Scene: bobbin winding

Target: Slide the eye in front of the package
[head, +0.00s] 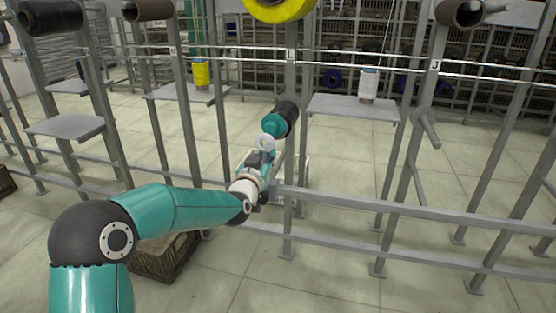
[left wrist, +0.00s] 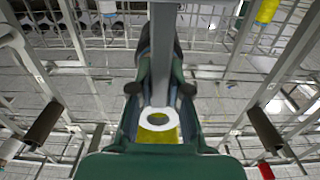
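The yellow package (head: 280,8) sits at the top of the middle post, cut off by the upper edge of the head view. In the head view my left arm reaches the middle post, well below the package. Its finger gap and any contact with the bar cannot be made out. My right gripper is out of view.
Grey posts and rails (head: 400,208) of the frame cross close around my left arm. A white bobbin (head: 369,86) stands on a shelf at right, and a yellow one (head: 201,74) on a shelf at left. A brown crate (head: 165,262) lies below my arm.

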